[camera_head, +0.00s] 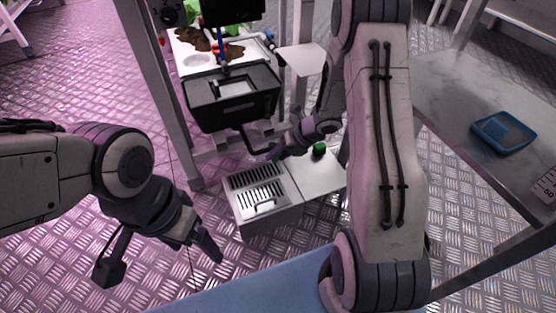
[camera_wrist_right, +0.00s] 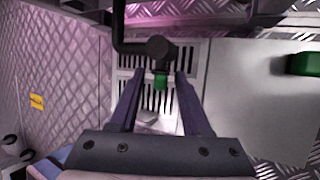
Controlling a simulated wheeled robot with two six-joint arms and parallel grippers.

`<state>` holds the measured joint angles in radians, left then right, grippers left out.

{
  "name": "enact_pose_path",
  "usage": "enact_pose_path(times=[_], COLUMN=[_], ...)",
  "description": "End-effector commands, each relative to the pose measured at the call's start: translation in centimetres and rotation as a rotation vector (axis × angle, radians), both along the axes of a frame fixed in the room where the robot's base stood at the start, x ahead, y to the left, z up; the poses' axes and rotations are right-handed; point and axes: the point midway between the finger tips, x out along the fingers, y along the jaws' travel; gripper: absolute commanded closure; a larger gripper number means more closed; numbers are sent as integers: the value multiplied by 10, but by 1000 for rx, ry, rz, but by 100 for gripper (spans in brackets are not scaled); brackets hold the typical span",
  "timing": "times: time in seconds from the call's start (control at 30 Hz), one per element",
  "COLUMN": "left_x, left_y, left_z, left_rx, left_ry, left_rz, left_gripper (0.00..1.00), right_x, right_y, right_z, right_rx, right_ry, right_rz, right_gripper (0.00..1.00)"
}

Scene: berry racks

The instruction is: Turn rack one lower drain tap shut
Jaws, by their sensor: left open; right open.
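The drain tap shows in the right wrist view as a dark elbow pipe and valve body (camera_wrist_right: 160,47) with a small green handle (camera_wrist_right: 161,81) below it. My right gripper (camera_wrist_right: 157,84) is open, with its fingers on either side of the green handle; contact cannot be told. In the head view the black drain pipe (camera_head: 246,138) runs down under a black tub (camera_head: 232,112). My right gripper (camera_head: 277,150) is at its lower end, and the green handle is not clear there. My left gripper (camera_head: 207,246) is open and empty at lower left, away from the rack.
A grey sump box with a slotted grate (camera_head: 257,187) lies under the pipe. A green cap or knob (camera_head: 319,149) is on its plain lid (camera_head: 318,174). A rack post (camera_head: 153,88) stands left. A table (camera_head: 450,95) at right holds a blue tray (camera_head: 503,133).

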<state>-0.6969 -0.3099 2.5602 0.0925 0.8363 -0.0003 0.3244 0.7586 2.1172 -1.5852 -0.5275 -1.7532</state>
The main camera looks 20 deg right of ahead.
Motion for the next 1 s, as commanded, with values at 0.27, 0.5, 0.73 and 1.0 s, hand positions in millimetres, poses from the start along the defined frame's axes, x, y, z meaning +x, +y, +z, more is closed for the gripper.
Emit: enact_pose_path(times=[0.27,0.5,0.73,1.0], left_x=[0,0,0,0], left_y=[0,0,0,0], left_z=[-2,-2,1,16], left_rx=[0,0,0,0], left_ry=[0,0,0,0], left_rz=[0,0,0,0], left_gripper=[16,16,16,16], right_x=[1,1,1,0], right_y=[1,1,1,0], right_z=[-2,-2,-1,0], right_rx=[0,0,11,115], right_ry=[0,0,0,7], right_rz=[0,0,0,-1], right_gripper=[52,100,100,100])
